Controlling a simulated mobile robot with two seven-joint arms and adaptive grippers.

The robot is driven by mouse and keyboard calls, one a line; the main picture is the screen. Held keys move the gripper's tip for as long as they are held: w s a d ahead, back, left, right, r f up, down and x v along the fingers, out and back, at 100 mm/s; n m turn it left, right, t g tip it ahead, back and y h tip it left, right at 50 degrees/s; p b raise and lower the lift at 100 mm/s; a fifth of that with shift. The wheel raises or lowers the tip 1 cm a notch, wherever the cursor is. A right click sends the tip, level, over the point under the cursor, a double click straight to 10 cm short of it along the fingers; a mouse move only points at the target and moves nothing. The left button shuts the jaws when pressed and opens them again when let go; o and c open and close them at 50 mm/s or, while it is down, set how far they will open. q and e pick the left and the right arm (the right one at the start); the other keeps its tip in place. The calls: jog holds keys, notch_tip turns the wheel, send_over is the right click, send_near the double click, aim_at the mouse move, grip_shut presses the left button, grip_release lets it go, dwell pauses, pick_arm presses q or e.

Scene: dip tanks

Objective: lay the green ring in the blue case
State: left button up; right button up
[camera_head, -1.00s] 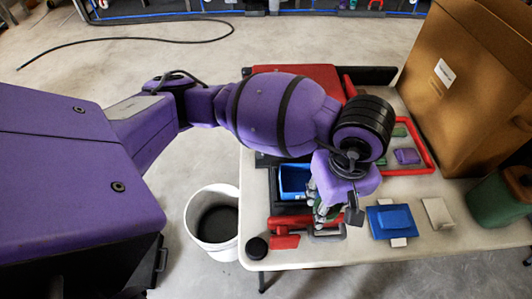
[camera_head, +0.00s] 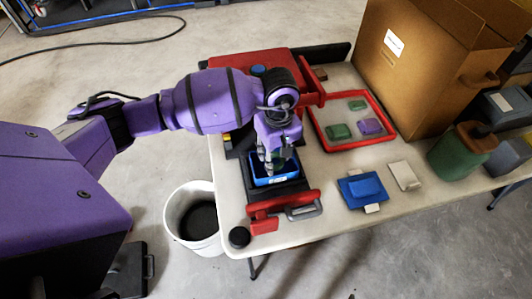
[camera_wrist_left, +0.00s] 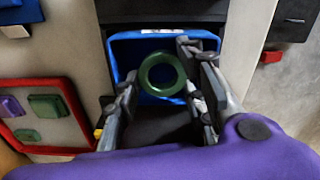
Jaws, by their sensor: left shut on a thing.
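The blue case (camera_head: 262,181) is an open box on the black bed of a red-ended fixture. It also shows in the left wrist view (camera_wrist_left: 124,46), below my fingers. My left gripper (camera_head: 272,166) points down at the case. In the left wrist view, the gripper (camera_wrist_left: 160,76) is shut on the green ring (camera_wrist_left: 162,93), which sits between its fingers, over the case opening. Blue shows through the ring's hole. I cannot tell whether the ring touches the case floor. My right gripper is out of view.
A red frame (camera_head: 391,136) with green and purple blocks lies right of the fixture. A red clamp (camera_head: 264,208) is in front of the case. A blue block (camera_head: 364,187) and a large cardboard box (camera_head: 410,75) stand further right. A white bucket (camera_head: 183,213) is beside the table.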

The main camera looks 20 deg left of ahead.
aim_at(275, 162)
pick_arm(q)
jog(key=f, duration=0.3)
jog(key=shift+s+a+f, duration=0.3)
jog(key=shift+s+f, duration=0.05)
jog(key=shift+s, duration=0.05)
jog(key=shift+c, duration=0.6)
jog(key=shift+s+f, duration=0.1)
jog(key=shift+f, duration=0.15)
grip_shut()
jog(key=shift+w+d+f, duration=0.2)
jog(key=shift+w, duration=0.2)
jog(key=shift+o, duration=1.8)
grip_release()
jog(key=shift+s+a+r, duration=0.1)
jog(key=o, duration=0.8)
jog(key=shift+w, duration=0.2)
jog(key=shift+o, duration=0.6)
jog(key=shift+r, duration=0.25)
jog(key=shift+w, duration=0.1)
jog(key=shift+r, duration=0.3)
notch_tip(275, 162, up, 12)
jog(key=shift+w, duration=0.15)
